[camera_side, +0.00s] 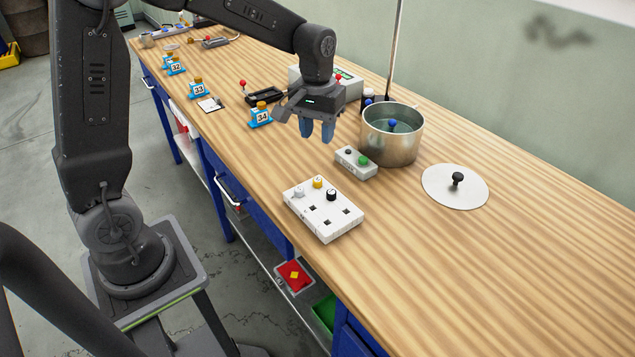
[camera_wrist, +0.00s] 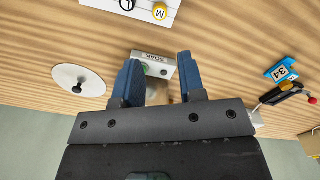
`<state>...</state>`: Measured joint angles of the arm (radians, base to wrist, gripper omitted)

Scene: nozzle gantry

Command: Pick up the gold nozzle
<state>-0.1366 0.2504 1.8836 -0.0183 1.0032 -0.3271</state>
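The gold nozzle (camera_side: 318,183) stands in the back row of a white holder block (camera_side: 324,224), between a white nozzle (camera_side: 298,193) and a black nozzle (camera_side: 331,195). My gripper (camera_side: 317,130) is above the bench, behind the holder and well clear of the gold nozzle. Its blue fingers are apart, with nothing held between them; the gap also shows in the wrist view (camera_wrist: 157,68).
A small grey button box (camera_side: 356,162), labelled SOAK in the wrist view (camera_wrist: 150,56), sits near the metal pot (camera_side: 408,150). The round lid (camera_side: 440,188) lies right of the pot. The right foreground is clear.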

